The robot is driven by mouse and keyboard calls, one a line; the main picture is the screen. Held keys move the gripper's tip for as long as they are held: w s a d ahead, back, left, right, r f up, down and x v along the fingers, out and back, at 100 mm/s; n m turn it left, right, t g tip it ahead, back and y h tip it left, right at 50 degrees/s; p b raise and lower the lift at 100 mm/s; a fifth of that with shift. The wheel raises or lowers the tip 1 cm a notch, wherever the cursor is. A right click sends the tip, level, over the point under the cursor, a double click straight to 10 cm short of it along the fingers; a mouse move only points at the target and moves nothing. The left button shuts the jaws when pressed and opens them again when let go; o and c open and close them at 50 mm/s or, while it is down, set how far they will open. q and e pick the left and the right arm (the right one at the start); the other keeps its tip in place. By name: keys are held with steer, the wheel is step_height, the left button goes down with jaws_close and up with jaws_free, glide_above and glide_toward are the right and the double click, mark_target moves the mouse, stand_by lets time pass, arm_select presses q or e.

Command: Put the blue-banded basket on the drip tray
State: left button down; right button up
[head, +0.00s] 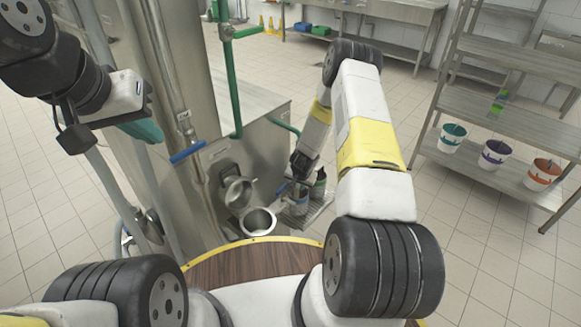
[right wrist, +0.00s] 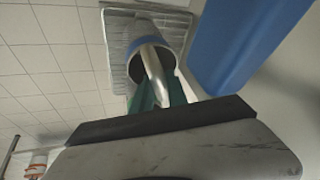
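A small metal basket with a blue band (right wrist: 152,48) is in the right wrist view, its shiny metal handle running back between my teal fingers. My right gripper (right wrist: 157,95) appears shut on that handle. The grey ridged drip tray (right wrist: 118,32) lies behind the basket. I cannot tell whether the basket touches it. In the head view the basket (head: 297,196) is small and partly hidden below my dark right gripper (head: 298,172), over the tray (head: 305,216) beside the steel machine. My left gripper (head: 144,130) is at upper left, away from the machine's tray; its opening is unclear.
A dark green-banded cylinder (head: 320,184) stands beside the basket. A metal pot (head: 257,222) and a round metal piece (head: 238,191) are left of the tray. A blue lever (head: 187,153) sticks out. A large blue object (right wrist: 245,40) is close to my right wrist. Shelf buckets (head: 495,153) stand right.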

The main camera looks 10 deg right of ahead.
mark_target(299, 195)
steer(key=v, duration=0.5)
steer(key=shift+w, duration=0.15)
steer(key=s, duration=1.2)
steer(key=a+r+n+t+y, duration=0.1)
steer(key=a+r+n, duration=0.1)
steer(key=r, duration=1.3)
steer(key=a+r+n+y, duration=0.1)
steer(key=a+r+n, duration=0.15)
steer(key=r, duration=1.35)
steer(key=s+r+n, duration=0.2)
steer(key=s+r, duration=1.4)
steer(key=s, duration=0.3)
steer(key=shift+y, duration=0.3)
